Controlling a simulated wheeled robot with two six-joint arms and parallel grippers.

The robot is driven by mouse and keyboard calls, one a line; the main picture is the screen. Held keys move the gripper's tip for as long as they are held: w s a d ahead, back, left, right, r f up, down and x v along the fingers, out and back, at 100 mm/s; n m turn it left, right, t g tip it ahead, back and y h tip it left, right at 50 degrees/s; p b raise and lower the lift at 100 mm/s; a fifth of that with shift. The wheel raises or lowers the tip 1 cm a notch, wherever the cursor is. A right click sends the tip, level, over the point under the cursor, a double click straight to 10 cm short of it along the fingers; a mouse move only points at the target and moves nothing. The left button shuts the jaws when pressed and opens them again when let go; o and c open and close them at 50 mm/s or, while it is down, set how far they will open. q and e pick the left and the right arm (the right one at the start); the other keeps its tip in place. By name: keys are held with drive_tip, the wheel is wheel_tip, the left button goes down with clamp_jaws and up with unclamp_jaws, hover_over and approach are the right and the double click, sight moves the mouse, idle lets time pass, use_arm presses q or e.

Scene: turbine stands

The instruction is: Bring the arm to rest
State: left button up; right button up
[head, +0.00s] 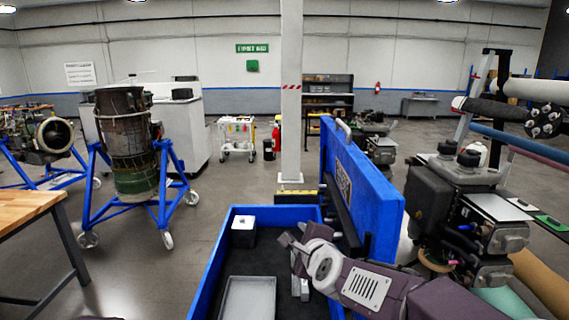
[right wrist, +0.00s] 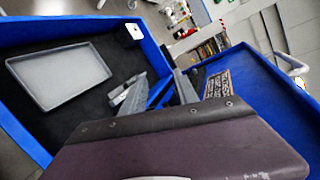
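My right arm enters the head view from the lower right, with its purple-grey wrist over a blue open box. My right gripper (head: 290,242) is above the box, close to the raised blue panel on its right side. In the right wrist view the two grey fingers of the gripper (right wrist: 162,88) stand apart with a gap between them. I see nothing held in it. My left gripper is not in view.
The blue box (head: 203,287) has a dark floor, with a grey tray (head: 247,298) and a small white-topped block (head: 243,232) inside. The raised blue panel (head: 385,215) stands close beside my right arm. A wooden table (head: 25,208) and a turbine stand (head: 165,205) are at left.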

drive_tip(key=s+d+f+n+g+b, duration=0.25)
drive_tip(key=s+f+n, duration=0.2)
drive_tip(key=f, duration=0.45)
drive_tip(key=s+d+f+n+g+b, duration=0.1)
drive_tip(key=s+d+f+n+g, duration=0.3)
drive_tip(key=f, duration=0.5)
drive_tip(key=s+d+f+n+g+h+b, duration=0.1)
drive_tip(key=s+d+f+n+g, duration=0.2)
drive_tip(key=s+f+n, duration=0.2)
drive_tip(key=s+d+f+n+g+h+b, duration=0.1)
drive_tip(key=s+d+f+n+g, duration=0.2)
drive_tip(key=s, duration=0.9)
wheel_tip(320, 180, down, 5)
drive_tip(key=d+n, duration=0.1)
drive_tip(key=n, duration=0.2)
drive_tip(key=shift+s+d, duration=0.15)
drive_tip(key=shift+s, duration=0.15)
drive_tip(key=shift+n, duration=0.25)
